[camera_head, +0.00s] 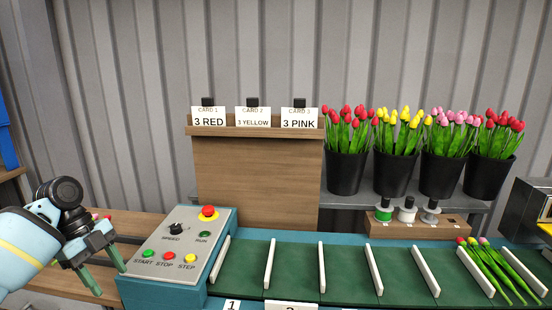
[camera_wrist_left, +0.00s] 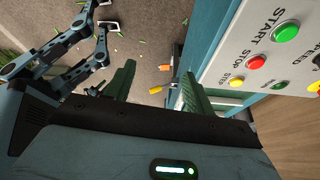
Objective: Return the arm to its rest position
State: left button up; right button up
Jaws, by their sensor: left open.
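My left gripper (camera_head: 106,272) is at the left edge of the head view, beside the control box (camera_head: 170,250) and apart from it. Its two green fingers are spread with nothing between them. In the left wrist view the open fingers (camera_wrist_left: 157,92) point toward the floor, and the box's buttons show at the upper right. My right gripper is not in the head view. Dark jointed arm links show at the upper left of the left wrist view; I cannot tell what they belong to.
A green conveyor (camera_head: 303,262) with white dividers runs right from the box, with several tulips (camera_head: 490,268) lying at its right end. Black buckets (camera_head: 346,172) of tulips stand behind. A wooden card board (camera_head: 255,175) stands behind the conveyor. Scraps lie on the floor (camera_wrist_left: 150,50).

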pick_arm(q)
jog(key=s+d+f+n+t+p, duration=0.1)
jog(key=s+d+f+n, duration=0.15)
jog(key=f, duration=0.55)
jog(key=s+d+f+n+y, duration=0.1)
jog(key=d+f, duration=0.3)
jog(key=f, duration=0.3)
jog(key=s+d+f+n+t+p, duration=0.1)
jog(key=s+d+f+n, duration=0.15)
jog(key=f, duration=0.55)
jog(key=s+d+f+n+t+p, duration=0.2)
jog(key=s+d+f+n+t, duration=0.15)
jog(key=s+d+f, duration=0.5)
jog(key=s+r+n+t+p, duration=0.1)
jog(key=s+n, duration=0.3)
jog(key=s, duration=0.8)
jog(key=s+r+n+t+y+p, duration=0.1)
jog(key=s+r+n+t, duration=0.2)
jog(key=s, duration=0.9)
jog(key=shift+s+d+r+n, duration=0.15)
jog(key=shift+s+r+n, duration=0.2)
jog(key=shift+n, duration=0.8)
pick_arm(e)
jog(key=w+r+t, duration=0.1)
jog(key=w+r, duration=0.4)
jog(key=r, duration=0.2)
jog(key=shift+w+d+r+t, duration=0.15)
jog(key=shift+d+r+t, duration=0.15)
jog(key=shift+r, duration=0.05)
